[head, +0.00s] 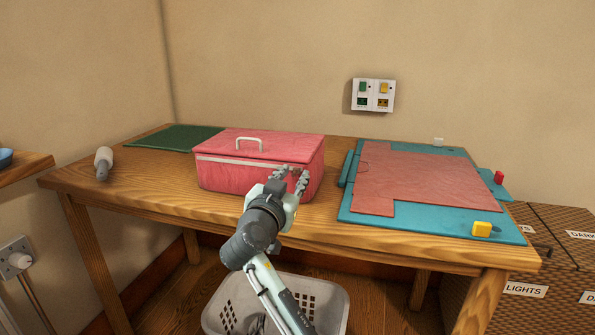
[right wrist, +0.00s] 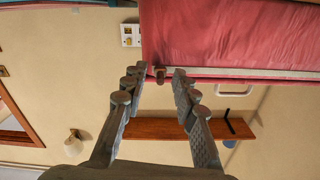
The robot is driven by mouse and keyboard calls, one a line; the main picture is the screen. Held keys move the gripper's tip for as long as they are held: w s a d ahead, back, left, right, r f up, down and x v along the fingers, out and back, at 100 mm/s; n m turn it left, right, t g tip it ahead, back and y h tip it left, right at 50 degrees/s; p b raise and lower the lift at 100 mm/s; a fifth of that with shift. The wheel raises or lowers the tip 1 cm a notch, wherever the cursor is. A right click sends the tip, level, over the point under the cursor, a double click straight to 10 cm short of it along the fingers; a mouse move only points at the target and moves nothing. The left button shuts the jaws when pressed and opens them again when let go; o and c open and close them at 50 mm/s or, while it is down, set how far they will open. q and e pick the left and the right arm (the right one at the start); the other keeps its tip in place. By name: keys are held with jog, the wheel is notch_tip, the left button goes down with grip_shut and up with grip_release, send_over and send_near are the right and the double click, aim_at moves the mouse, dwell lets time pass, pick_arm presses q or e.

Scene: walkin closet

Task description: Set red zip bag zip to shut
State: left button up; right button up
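The red zip bag (head: 268,178) is box-shaped and stands on the wooden table, its lid down and a white handle (head: 262,140) on top. A pale zip band (head: 228,161) runs along its front below the lid; I cannot tell how far it is closed. My right gripper (head: 290,178) is at the right part of the bag's front. In the right wrist view its fingers (right wrist: 159,80) are apart, with a small brown zip pull (right wrist: 159,74) between the tips. I cannot tell whether they touch it. My left gripper is not in view.
A green mat (head: 175,137) lies behind the bag at the left, and a grey-handled roller (head: 103,163) near the table's left end. A teal board with red sheet (head: 415,182) fills the right side. A laundry basket (head: 325,290) stands below the front edge.

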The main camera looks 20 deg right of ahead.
jog(key=shift+w+d, duration=0.1)
jog(key=shift+w, duration=0.05)
grip_shut()
dwell(0.4)
